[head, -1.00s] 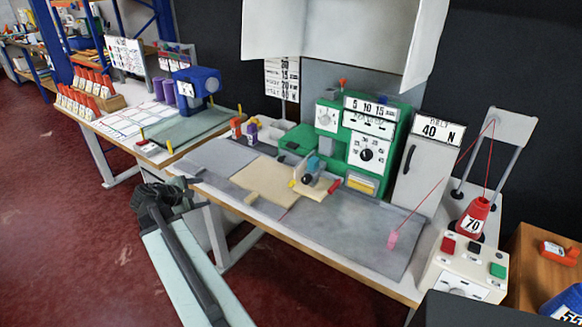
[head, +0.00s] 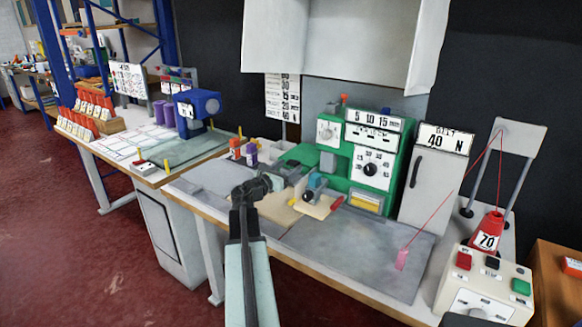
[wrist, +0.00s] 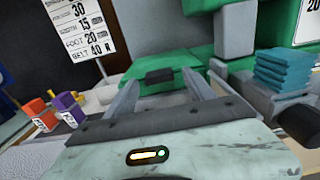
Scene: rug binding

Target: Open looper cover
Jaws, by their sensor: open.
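The green machine (head: 388,150) stands at the back of the table. At its lower left is a flat green cover with a black handle (wrist: 160,75), which I take for the looper cover; it appears closed. In the head view this low green part (head: 290,163) is just beyond my gripper (head: 284,176) and partly hidden by it. In the wrist view my gripper (wrist: 163,88) is open and empty. Its two grey fingers stand on either side of the black handle in the picture. I cannot tell whether they touch it.
A teal block (wrist: 283,70) and a black knob (wrist: 300,122) are right of the gripper. A beige piece (head: 278,209) lies on the table. A red thread runs to a pink tab (head: 402,260) at the right.

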